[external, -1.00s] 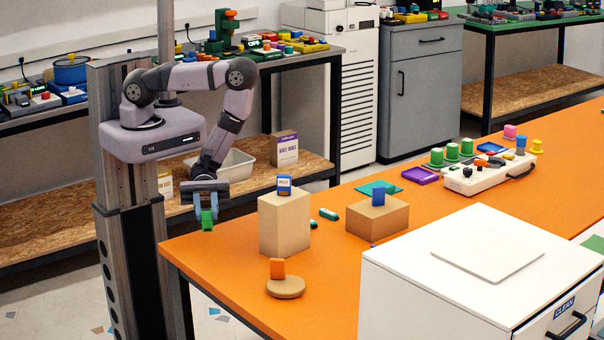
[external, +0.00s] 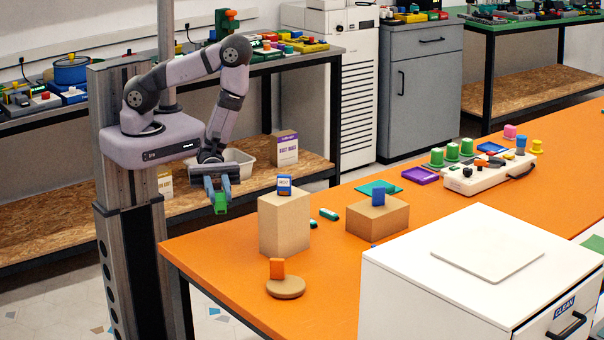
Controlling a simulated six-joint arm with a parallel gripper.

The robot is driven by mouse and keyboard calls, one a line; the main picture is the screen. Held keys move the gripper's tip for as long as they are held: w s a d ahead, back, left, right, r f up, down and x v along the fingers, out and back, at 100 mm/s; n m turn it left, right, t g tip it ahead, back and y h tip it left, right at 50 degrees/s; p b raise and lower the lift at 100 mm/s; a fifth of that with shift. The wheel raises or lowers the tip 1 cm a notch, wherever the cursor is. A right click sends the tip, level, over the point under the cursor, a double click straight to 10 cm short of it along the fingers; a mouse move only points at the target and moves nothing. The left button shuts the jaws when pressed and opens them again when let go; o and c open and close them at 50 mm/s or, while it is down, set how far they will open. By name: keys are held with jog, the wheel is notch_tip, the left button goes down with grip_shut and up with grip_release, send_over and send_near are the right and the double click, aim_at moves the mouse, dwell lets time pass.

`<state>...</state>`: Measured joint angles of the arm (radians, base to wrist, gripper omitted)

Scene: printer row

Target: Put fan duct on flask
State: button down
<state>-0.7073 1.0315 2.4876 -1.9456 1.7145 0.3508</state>
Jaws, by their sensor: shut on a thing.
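My gripper (external: 218,195) is shut on a small green piece (external: 220,205) and holds it in the air at the left end of the orange table. I cannot tell from its shape whether the green piece is the fan duct. A small blue item with a white label (external: 284,186) stands on the tall cardboard box (external: 284,228), right of my gripper. A blue block (external: 378,197) stands on the lower cardboard box (external: 388,219). None of these is clearly recognisable as the flask.
Dark green pieces (external: 329,214) lie on the orange table (external: 335,270) between the boxes. A teal sheet (external: 380,187), a purple tray (external: 420,176) and a white control box (external: 490,175) are farther back. A white cabinet (external: 470,290) fills the front right. The table's left front is mostly clear.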

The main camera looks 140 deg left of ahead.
jog(key=a+r+n+t+y+b, duration=0.2)
jog(key=a+r+n+y+b, duration=0.25)
jog(key=a, duration=0.75)
jog(key=s+a+r+y+p, duration=0.1)
jog(key=s+a+y+p, duration=0.2)
jog(key=s+a, duration=0.4)
jog(key=shift+s+a+r+n+y+p, duration=0.25)
jog(key=shift+a+n+y+p, duration=0.15)
jog(key=shift+a+p, duration=0.35)
jog(key=shift+f, duration=0.15)
jog(key=shift+w+f, duration=0.1)
jog(key=shift+f, duration=4.8)
